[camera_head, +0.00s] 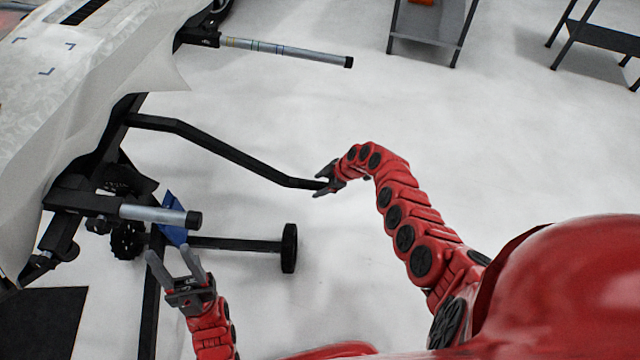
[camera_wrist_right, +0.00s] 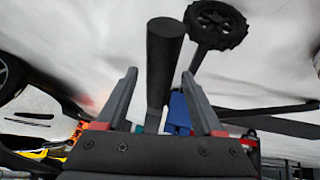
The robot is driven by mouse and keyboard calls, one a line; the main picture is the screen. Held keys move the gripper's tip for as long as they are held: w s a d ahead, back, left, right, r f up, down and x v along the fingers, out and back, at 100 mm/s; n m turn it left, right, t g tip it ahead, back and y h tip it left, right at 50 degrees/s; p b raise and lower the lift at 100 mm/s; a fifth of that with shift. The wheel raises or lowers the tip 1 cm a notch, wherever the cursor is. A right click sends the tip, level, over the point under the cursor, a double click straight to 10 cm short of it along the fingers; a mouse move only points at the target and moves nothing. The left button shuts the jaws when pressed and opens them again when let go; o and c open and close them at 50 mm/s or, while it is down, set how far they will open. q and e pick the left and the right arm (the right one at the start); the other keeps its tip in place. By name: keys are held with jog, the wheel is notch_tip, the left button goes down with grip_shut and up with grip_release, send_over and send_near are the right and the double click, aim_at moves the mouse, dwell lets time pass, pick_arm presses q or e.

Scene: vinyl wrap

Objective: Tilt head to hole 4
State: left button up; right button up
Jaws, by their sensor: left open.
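A black bent lever (camera_head: 220,150) reaches out from the stand (camera_head: 150,290) that bears the grey-white panel (camera_head: 60,130). My right gripper (camera_head: 322,181) is at the free end of this lever. In the right wrist view the lever's round end (camera_wrist_right: 163,45) lies between the two fingers, with visible gaps on both sides, so the gripper looks open around it. My left gripper (camera_head: 168,250) is open and empty, below a grey cylinder with a black cap (camera_head: 155,214) and close to a blue plate (camera_head: 172,220). No numbered holes can be made out.
A second grey rod (camera_head: 285,50) juts out at the top. A black wheel (camera_head: 289,248) on a leg stands on the floor between my arms. A grey cart (camera_head: 430,35) and a dark table (camera_head: 600,38) are at the back. The middle floor is clear.

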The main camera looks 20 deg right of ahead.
jog(key=shift+d, duration=0.1)
jog(key=shift+s+r, duration=0.1)
jog(key=shift+r, duration=0.15)
jog(key=p+v, duration=0.3)
jog(key=v, duration=0.2)
jog(key=shift+s+d+r, duration=0.1)
jog(key=shift+d+r, duration=0.05)
jog(key=p+v, duration=0.1)
jog(key=v, duration=1)
jog(key=shift+d, duration=0.2)
jog(key=shift+r, duration=0.1)
